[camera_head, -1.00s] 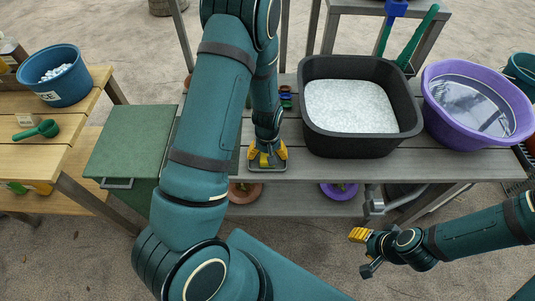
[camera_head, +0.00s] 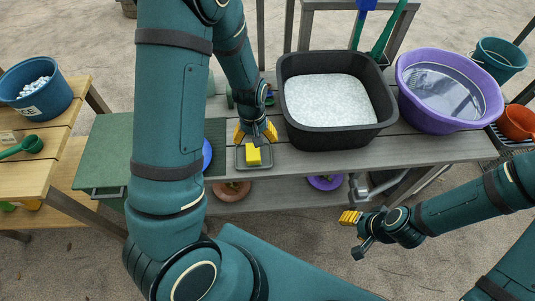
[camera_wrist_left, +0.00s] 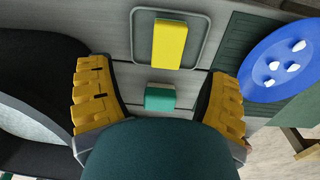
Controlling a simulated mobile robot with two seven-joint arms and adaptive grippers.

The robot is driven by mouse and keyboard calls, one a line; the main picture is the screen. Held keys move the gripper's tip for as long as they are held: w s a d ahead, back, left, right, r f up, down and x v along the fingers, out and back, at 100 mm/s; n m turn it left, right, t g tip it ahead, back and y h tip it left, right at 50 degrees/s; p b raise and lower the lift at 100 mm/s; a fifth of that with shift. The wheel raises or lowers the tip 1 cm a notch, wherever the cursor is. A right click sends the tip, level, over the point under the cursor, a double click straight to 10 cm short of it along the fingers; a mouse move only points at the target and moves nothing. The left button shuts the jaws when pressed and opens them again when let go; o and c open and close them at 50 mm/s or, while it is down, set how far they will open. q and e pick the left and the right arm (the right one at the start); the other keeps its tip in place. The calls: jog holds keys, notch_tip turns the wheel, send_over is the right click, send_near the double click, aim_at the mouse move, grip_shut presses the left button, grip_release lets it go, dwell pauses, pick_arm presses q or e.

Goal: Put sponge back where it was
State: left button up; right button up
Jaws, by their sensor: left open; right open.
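A yellow sponge-like block (camera_head: 254,155) lies on a small grey tray (camera_head: 241,164) on the grey table. In the left wrist view the block (camera_wrist_left: 169,44) lies inside the rim of the tray (camera_wrist_left: 138,35), apart from my fingers. My left gripper (camera_head: 256,134) is open and empty, just behind the tray in the head view. A small teal block with a pale side (camera_wrist_left: 160,98) shows between the fingers in the left wrist view; whether it is a sponge I cannot tell. My right gripper (camera_head: 350,217) is open and empty in front of the table.
A black tub (camera_head: 333,139) of pale granules and a purple basin (camera_head: 443,117) of water stand right of the tray. A blue plate (camera_wrist_left: 280,72) with white pieces lies beside it. A green-topped unit (camera_head: 104,155) and wooden table (camera_head: 60,135) stand left.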

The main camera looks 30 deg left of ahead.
pick_arm(q)
jog(key=s+d+f+m+h, duration=0.1)
jog(key=s+d+f, duration=0.1)
jog(key=d, duration=0.3)
jog(key=s+d+f+m+t+h, duration=0.1)
jog(key=s+d+f, duration=0.2)
jog(key=s+d, duration=0.1)
jog(key=s+d+f+m+h, duration=0.1)
jog(key=s+d+f+m, duration=0.1)
jog(key=d, duration=0.4)
jog(key=shift+s+d+f, duration=0.4)
jog(key=shift+s+f, duration=0.05)
jog(key=shift+s, duration=0.15)
